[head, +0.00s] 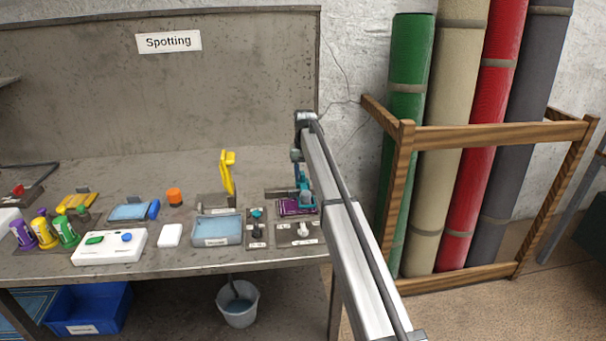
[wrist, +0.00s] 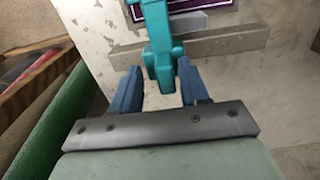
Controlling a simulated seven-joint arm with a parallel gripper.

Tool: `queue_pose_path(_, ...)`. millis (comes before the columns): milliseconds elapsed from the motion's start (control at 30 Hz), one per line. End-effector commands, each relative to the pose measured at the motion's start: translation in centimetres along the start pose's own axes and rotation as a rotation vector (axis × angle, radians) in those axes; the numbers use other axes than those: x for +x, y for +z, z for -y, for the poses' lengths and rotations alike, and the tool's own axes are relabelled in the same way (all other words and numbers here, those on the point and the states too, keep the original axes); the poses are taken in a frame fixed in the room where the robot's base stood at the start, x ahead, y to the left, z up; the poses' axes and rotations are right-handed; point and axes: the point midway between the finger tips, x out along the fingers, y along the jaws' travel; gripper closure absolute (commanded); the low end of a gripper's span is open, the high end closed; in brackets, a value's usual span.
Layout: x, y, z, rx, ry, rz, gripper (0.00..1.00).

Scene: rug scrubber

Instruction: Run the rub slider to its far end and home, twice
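The rub slider has a teal handle (head: 302,182) above a purple rug sample (head: 292,208) at the right end of the bench. In the wrist view the handle (wrist: 160,45) stands between the two blue fingers of my gripper (wrist: 161,66). The fingertips appear to press on its sides, so my gripper looks shut on it. A grey bar (wrist: 215,43) lies across, behind the handle. A corner of the purple sample (wrist: 190,8) shows at the top of the wrist view. My arm hides part of the slider in the head view.
Left of the slider stand a dark switch plate (head: 257,235), a blue tray (head: 218,230) and a yellow lever (head: 228,172). A wooden rack (head: 500,135) with several rolled rugs stands just right of the bench. A bucket (head: 238,305) is below.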

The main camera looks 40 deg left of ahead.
Motion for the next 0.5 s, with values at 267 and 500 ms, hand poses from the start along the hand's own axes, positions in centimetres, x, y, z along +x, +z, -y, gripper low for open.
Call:
queue_pose_path(267,-0.6,0.0,0.2,-0.001,-0.002,-0.001,0.55)
queue_pose_path(500,-4.1,-0.1,0.2,-0.001,-0.002,-0.002,0.55)
